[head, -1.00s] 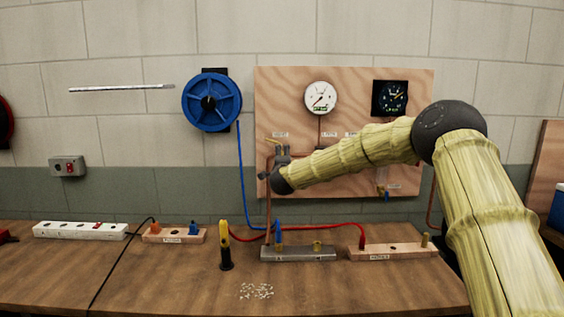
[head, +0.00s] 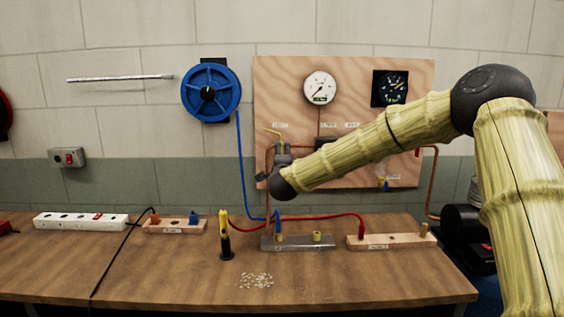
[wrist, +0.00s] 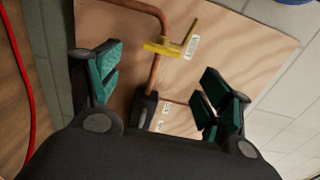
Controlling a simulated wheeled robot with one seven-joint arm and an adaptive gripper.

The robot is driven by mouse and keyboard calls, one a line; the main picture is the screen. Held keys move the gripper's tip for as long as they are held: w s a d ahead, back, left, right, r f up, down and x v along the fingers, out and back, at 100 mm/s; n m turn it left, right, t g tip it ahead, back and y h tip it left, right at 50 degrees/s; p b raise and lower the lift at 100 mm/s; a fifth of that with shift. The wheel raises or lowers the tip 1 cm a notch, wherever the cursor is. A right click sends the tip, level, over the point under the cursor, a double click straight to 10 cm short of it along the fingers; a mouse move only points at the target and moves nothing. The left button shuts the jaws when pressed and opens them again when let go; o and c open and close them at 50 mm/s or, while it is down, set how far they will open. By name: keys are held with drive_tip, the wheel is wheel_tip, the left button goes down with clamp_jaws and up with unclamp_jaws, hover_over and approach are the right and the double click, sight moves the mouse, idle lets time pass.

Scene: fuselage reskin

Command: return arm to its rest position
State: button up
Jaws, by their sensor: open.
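My arm, with pale bamboo-like links and dark joints, reaches in from the right in the head view. My gripper (head: 274,168) is in front of the lower left part of the plywood gauge panel (head: 345,75), above the bench. In the wrist view my gripper (wrist: 155,85) is open, its green-padded fingers wide apart with nothing between them. A copper pipe with a yellow valve handle (wrist: 163,47) shows beyond the fingers, apart from them as far as I can tell.
The bench (head: 180,275) carries a metal block (head: 297,243), wooden blocks (head: 392,241), a yellow-black tool (head: 225,238), a white power strip (head: 80,221) and small scattered bits (head: 256,281). A blue hose reel (head: 228,92) hangs on the wall. Blue and red lines cross near the block.

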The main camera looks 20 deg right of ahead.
drive_tip(key=shift+v, duration=0.8)
drive_tip(key=shift+r, duration=0.1)
